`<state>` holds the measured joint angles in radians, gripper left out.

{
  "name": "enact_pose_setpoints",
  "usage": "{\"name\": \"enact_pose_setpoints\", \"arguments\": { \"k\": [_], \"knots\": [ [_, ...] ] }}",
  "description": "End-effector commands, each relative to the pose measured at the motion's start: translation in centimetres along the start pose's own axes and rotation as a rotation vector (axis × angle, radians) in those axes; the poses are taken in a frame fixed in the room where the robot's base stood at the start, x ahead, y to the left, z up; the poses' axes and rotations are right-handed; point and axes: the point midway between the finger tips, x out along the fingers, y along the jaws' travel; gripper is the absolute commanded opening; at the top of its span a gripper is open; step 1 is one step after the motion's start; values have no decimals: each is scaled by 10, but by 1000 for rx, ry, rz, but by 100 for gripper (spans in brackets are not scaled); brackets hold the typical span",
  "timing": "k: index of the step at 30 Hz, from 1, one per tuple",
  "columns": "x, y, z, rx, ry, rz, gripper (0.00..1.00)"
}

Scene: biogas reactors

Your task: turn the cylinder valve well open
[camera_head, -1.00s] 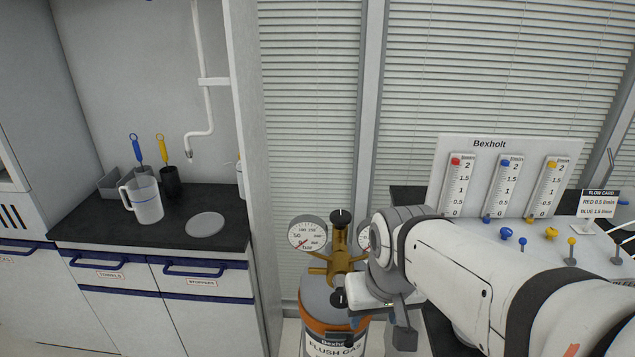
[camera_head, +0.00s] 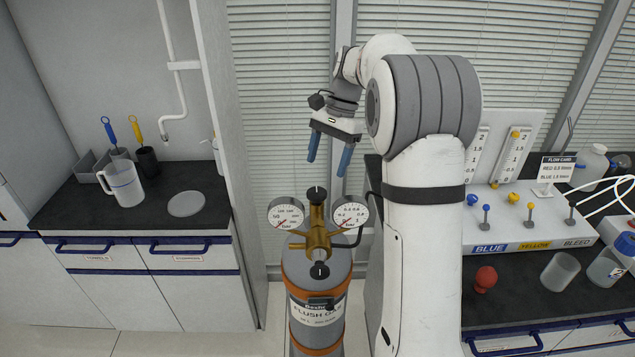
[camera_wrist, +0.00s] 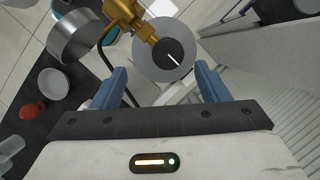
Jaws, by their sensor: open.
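The gas cylinder (camera_head: 318,312) is grey with orange bands and a "FLUSH GAS" label, and stands upright on the floor. A brass valve and regulator body (camera_head: 317,236) sits on its top. A black knob (camera_head: 317,193) tops the brass body; a second black knob (camera_head: 320,270) is lower at the front. In the wrist view, a black knob with a white line (camera_wrist: 172,56) shows between the fingers. My gripper (camera_head: 329,160) is open, pointing down above the top knob. Its blue fingers are apart and hold nothing; they touch no knob that I can see.
Two round gauges, left (camera_head: 286,214) and right (camera_head: 349,216), flank the brass body. A wall panel edge (camera_head: 228,170) stands left of the cylinder. A bench (camera_head: 515,300) with flow meters, a red bulb (camera_head: 485,280) and cups is on the right. Blinds are behind.

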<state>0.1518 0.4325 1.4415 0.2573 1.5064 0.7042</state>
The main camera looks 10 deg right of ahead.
Motion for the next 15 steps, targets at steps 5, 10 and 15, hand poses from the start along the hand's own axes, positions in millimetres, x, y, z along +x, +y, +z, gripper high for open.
{"name": "enact_pose_setpoints", "arguments": {
  "k": [5,10,15],
  "knots": [
    [2,-11,-18,66,-40,4,68],
    [13,-13,-19,79,-49,5,68],
    [40,-12,-17,78,-49,6,68]
  ]
}}
